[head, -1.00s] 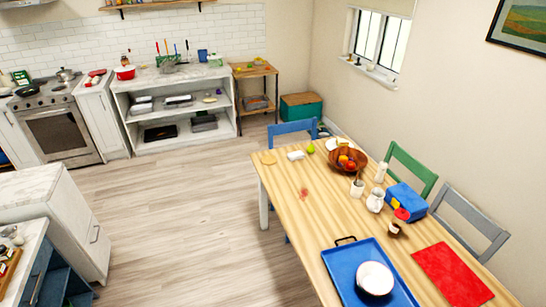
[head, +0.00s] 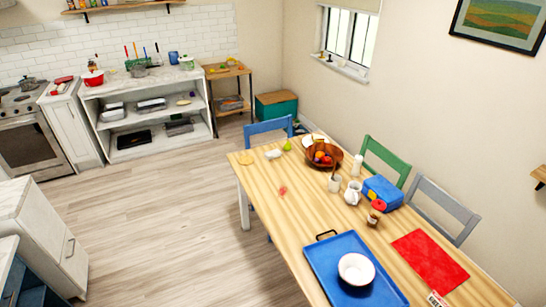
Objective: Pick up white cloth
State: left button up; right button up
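No thing in the head view is clearly a white cloth. A small white item (head: 273,154) lies near the far left end of the wooden table (head: 262,186). It is too small to tell whether it is cloth. Neither of my grippers shows in the head view.
The table holds a blue tray (head: 326,279) with a white bowl (head: 356,268), a red mat (head: 430,258), a fruit bowl (head: 313,160), a blue box (head: 382,192) and jars. Chairs stand along its far side. Open floor (head: 150,215) lies left of the table. White shelving (head: 117,140) stands behind.

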aim_at(268, 155)
jog(key=i+j+z, duration=0.1)
jog(key=z, duration=0.65)
jog(key=i+j+z, duration=0.15)
jog(key=j+z, duration=0.2)
jog(key=j, duration=0.2)
jog(key=i+j+z, duration=0.1)
jog(key=j+z, duration=0.25)
jog(key=j, duration=0.25)
jog(key=j+z, duration=0.4)
jog(key=j, duration=0.15)
